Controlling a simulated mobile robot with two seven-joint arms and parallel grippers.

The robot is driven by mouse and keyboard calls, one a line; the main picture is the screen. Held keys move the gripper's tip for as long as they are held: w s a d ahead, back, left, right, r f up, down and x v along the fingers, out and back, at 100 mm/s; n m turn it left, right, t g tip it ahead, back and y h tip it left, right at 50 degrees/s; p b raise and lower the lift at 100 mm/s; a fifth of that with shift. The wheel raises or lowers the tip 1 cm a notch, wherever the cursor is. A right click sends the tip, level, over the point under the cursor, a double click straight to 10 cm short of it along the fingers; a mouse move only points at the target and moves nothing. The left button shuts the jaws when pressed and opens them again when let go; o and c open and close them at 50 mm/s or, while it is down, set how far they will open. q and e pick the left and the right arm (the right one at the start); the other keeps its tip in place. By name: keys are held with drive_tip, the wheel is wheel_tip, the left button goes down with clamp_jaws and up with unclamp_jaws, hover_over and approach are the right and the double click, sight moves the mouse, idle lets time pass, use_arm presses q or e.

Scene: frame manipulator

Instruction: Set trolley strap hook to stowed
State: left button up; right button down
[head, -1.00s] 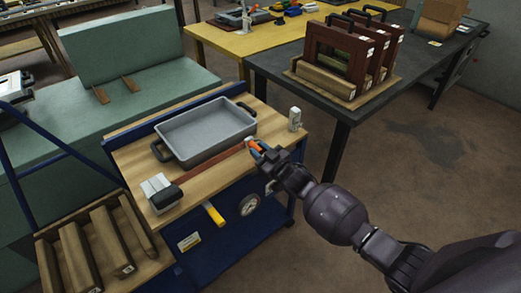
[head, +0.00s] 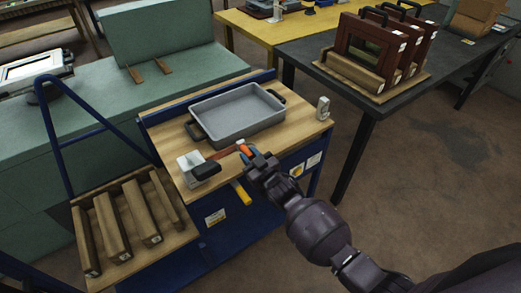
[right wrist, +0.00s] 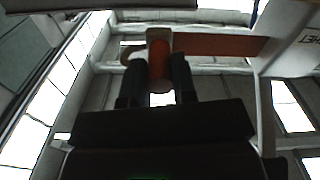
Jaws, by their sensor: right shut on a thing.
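The trolley (head: 262,204) has a wooden top and a blue frame. A short red-brown strap (head: 228,152) runs from the housing to an orange hook (head: 245,149). My right gripper (head: 251,158) is shut on the hook, just right of the housing. In the right wrist view the orange hook (right wrist: 159,62) is between the two dark fingers, with the strap (right wrist: 222,45) leading right. My left gripper is not in view.
A grey tray (head: 238,115) lies behind the strap. A yellow handle (head: 241,193) juts from the front. A rack of wooden bars (head: 103,232) is at left, a dark table (head: 400,95) at right.

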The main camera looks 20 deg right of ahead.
drive_tip(key=shift+s+a, duration=0.25)
drive_tip(key=shift+a, duration=0.3)
drive_tip(key=c, duration=0.9)
unclamp_jaws()
drive_tip(key=p+v, duration=0.1)
drive_tip(key=v, duration=0.9)
drive_tip(key=shift+s+d, duration=0.15)
drive_tip(key=shift+s, duration=0.25)
